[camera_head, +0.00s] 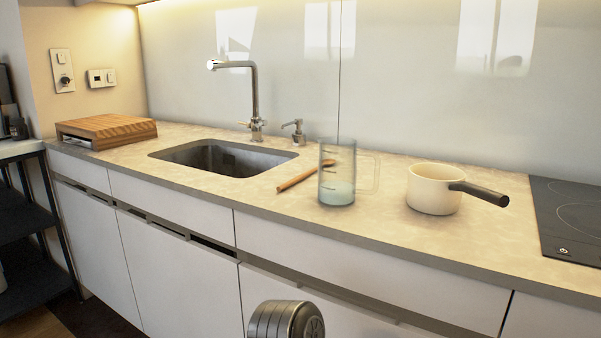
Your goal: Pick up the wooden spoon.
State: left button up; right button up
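The wooden spoon (295,181) lies on the countertop between the sink and a clear measuring jug (337,186). Its handle end points toward the counter's front edge, and its other end passes behind the jug, partly seen through the glass. Neither of my grippers shows in the head view. A rounded grey metal part, likely of my own arm, shows at the bottom middle, below the counter edge. Nothing touches the spoon from my side.
A cream saucepan (433,190) with a dark handle stands right of the jug, and a black hob (575,215) lies at the far right. The sink (222,157) with its tap (254,95) is left of the spoon. A wooden board (106,128) sits far left.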

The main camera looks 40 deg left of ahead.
aim_at(302, 177)
jog(key=j+z, duration=0.1)
jog(key=j, duration=0.35)
jog(key=k+j+z, duration=0.15)
jog(key=j, duration=0.25)
jog(key=j+z, duration=0.1)
jog(key=j, duration=0.35)
jog(key=k+j+z, duration=0.1)
jog(key=j, duration=0.3)
